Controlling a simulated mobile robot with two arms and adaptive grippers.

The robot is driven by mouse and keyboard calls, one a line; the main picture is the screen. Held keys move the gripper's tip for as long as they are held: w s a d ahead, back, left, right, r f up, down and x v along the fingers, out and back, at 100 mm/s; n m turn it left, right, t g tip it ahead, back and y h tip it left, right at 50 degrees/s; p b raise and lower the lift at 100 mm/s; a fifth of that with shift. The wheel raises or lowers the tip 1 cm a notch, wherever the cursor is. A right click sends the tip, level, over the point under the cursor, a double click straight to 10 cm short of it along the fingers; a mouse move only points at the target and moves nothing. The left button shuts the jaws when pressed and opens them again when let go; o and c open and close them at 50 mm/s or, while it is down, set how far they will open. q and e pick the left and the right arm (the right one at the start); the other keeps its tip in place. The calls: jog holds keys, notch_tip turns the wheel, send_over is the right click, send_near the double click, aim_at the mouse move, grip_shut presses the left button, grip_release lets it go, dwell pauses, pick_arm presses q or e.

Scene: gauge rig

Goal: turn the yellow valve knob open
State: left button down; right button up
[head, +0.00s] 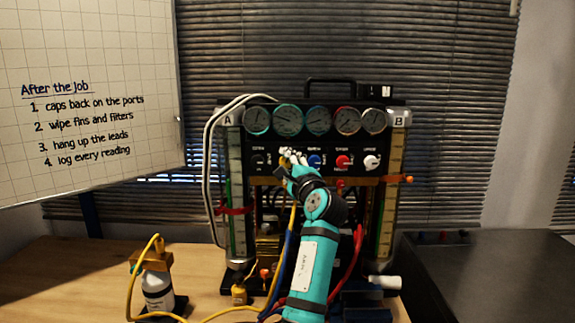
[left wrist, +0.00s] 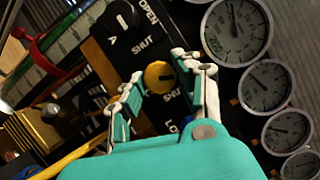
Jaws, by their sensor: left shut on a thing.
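The yellow valve knob (left wrist: 159,77) is round with a short dark mark on its face. It sits on the black panel of the gauge rig (head: 328,187), in the row of knobs under the dials. My left gripper (head: 290,157) reaches the panel from below and hides most of the knob in the head view. My right gripper is not in view.
A black knob (head: 258,159) is left of the yellow one; blue (head: 314,160), red (head: 342,161) and white (head: 371,161) knobs are to the right. Several gauges (head: 288,120) sit above. A bottle (head: 157,287) with a yellow hose stands at the left on the wooden table (head: 60,275).

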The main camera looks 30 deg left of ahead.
pick_arm(q)
jog(key=n+p, duration=0.1)
jog(key=n, duration=0.1)
jog(key=shift+r+n+g+h, duration=0.1)
jog(key=shift+n+g+h, duration=0.2)
jog(key=shift+n+g, duration=0.1)
jog(key=shift+n+g+h+p, duration=0.3)
jog(key=shift+n+h+p, duration=0.15)
jog(key=shift+n, duration=0.65)
jog(key=c, duration=0.9)
grip_release()
jog(key=shift+c, duration=0.2)
jog(key=v, duration=1.2)
